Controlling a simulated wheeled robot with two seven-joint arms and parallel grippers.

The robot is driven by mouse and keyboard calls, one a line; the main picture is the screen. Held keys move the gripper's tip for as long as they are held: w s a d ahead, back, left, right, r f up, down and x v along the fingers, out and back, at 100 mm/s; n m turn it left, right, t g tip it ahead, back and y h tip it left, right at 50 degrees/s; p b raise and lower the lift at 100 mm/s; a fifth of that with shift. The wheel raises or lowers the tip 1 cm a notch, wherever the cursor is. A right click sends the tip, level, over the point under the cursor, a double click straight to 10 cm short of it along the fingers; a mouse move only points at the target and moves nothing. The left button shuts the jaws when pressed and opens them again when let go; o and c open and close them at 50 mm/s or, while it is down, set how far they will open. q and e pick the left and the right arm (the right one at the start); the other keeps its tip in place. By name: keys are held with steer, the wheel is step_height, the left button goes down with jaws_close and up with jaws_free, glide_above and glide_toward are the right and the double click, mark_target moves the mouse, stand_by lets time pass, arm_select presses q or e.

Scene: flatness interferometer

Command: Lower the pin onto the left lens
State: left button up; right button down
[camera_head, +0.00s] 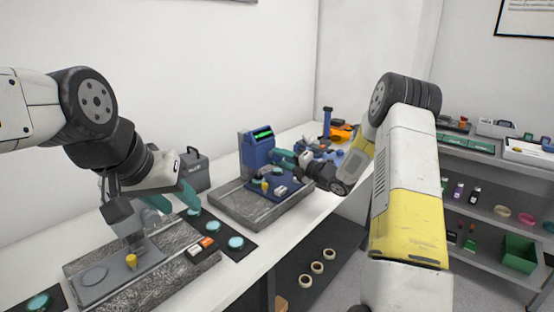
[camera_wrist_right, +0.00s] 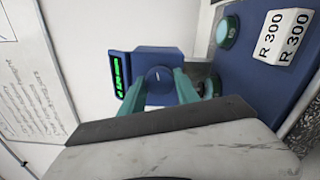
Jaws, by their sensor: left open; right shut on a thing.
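A blue gauge (camera_head: 257,150) with a green display stands on the far grey stone plate, and also shows in the right wrist view (camera_wrist_right: 172,62). My right gripper (camera_head: 290,158) is shut on its round dark blue knob (camera_wrist_right: 158,78), one teal finger on each side. A teal lens (camera_wrist_right: 228,31) lies on a dark blue tray (camera_wrist_right: 262,80). A second round teal piece (camera_wrist_right: 212,86) is beside the gauge, partly behind a finger. I cannot make out the pin's tip. My left gripper (camera_head: 150,205) is open and empty above the near station.
The near stone plate (camera_head: 185,240) carries a grey stand (camera_head: 112,270) with a yellow knob (camera_head: 131,261). Several teal discs lie on dark mats around it. A shelf (camera_head: 490,205) stands at right.

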steer(key=shift+f, duration=0.1)
steer(key=c, duration=0.9)
jaws_free()
steer(key=shift+v, duration=3.95)
